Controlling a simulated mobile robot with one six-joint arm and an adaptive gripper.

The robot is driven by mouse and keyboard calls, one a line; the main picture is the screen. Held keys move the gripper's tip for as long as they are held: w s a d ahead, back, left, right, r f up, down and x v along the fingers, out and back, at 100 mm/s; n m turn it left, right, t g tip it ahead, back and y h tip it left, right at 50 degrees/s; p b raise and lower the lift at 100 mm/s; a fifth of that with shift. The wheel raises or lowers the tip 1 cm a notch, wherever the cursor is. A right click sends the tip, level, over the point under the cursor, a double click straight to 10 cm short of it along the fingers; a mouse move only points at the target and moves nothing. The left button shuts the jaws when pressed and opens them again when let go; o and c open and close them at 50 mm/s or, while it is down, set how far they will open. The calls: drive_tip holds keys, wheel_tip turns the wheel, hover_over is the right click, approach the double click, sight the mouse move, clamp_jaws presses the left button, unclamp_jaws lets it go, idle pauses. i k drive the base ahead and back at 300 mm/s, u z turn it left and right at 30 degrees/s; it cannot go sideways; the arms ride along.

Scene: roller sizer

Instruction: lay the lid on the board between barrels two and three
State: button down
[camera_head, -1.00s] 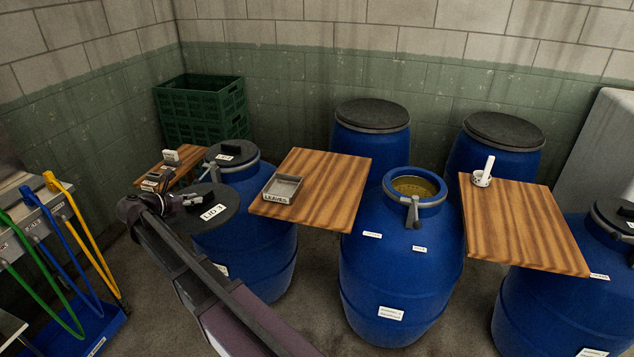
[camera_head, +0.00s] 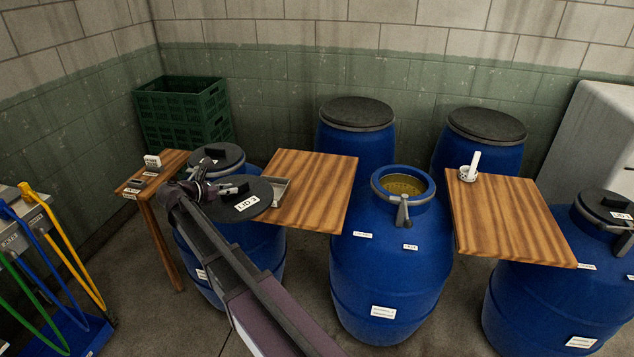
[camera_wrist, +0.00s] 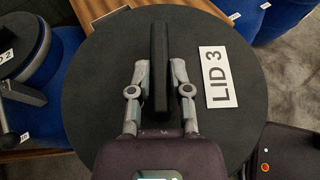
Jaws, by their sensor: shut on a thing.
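My gripper (camera_wrist: 160,85) is shut on the upright handle of a round black lid marked LID 3 (camera_head: 262,189). The lid also shows in the wrist view (camera_wrist: 100,100), roughly level. It is held in front of the left blue barrel (camera_head: 245,250) and overlaps the left edge of the middle wooden board (camera_head: 318,190) in the head view. I cannot tell the height gap between lid and board. This board lies between the left barrel, whose lid reads LID 2 in the wrist view (camera_wrist: 22,45), and the open blue barrel (camera_head: 390,270). Most of the board is bare.
A grey tray (camera_head: 282,190) on the board's left side is partly hidden by the lid. Another wooden board (camera_head: 515,220) at the right holds a white cup-like holder (camera_head: 467,172). A small board (camera_head: 150,180), green crates (camera_head: 185,115) and closed barrels stand around.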

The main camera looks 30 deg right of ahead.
sight(322, 173)
drive_tip(key=z, duration=0.8)
drive_tip(key=i, duration=1)
drive_tip(key=z, duration=0.05)
